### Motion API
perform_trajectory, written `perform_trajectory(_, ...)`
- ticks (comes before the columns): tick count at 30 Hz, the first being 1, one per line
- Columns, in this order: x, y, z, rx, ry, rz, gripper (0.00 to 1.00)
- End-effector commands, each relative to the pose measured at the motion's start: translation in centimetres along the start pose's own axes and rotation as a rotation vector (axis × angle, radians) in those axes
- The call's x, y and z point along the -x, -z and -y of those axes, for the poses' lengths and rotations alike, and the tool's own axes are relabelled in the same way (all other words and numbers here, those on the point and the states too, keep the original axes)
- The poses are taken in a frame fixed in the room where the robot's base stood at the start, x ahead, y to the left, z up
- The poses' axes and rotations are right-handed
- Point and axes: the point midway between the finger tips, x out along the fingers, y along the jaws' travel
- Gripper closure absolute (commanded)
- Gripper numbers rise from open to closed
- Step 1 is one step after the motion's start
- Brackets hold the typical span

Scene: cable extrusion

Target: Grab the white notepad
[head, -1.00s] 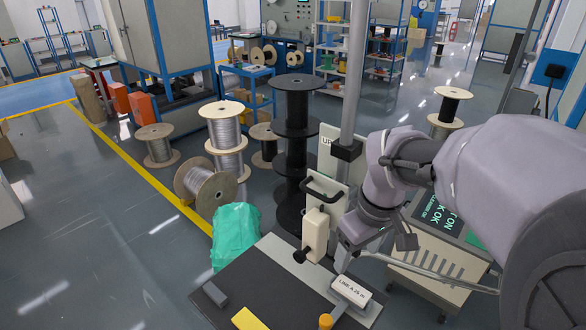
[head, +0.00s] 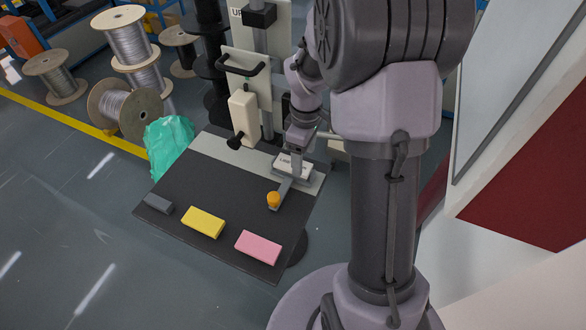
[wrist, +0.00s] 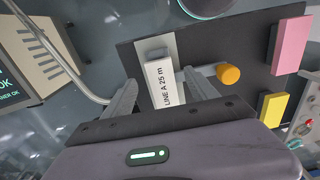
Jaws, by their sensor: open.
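The white notepad (head: 291,169), a small block lettered "LINE A 25 m", lies on the pale strip at the far right of the dark table (head: 230,185). In the wrist view the notepad (wrist: 162,84) is upright in the picture, with its near part between my two fingers. My gripper (wrist: 160,78) is open, with one finger on each side of it. I cannot tell whether the fingers touch it. In the head view my gripper (head: 297,160) points down at the notepad and hides part of it.
A grey bar with an orange knob (head: 274,199) is close beside the notepad. A machine with a handle (head: 243,66) stands behind.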

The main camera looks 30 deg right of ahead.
Motion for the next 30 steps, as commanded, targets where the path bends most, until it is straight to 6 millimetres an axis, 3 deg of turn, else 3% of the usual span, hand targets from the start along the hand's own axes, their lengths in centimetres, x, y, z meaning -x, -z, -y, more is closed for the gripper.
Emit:
perform_trajectory(1, -1.8, 0.1, 0.1, 0.000, 0.003, 0.002, 0.33)
perform_trajectory(4, -3.5, 0.1, 0.1, -0.001, 0.002, 0.002, 0.33)
perform_trajectory(10, -3.3, 0.1, 0.1, -0.001, 0.001, 0.000, 0.33)
perform_trajectory(21, -3.3, 0.1, 0.1, -0.001, 0.001, 0.000, 1.00)
perform_trajectory(30, -2.6, 0.1, 0.1, -0.001, 0.000, 0.000, 1.00)
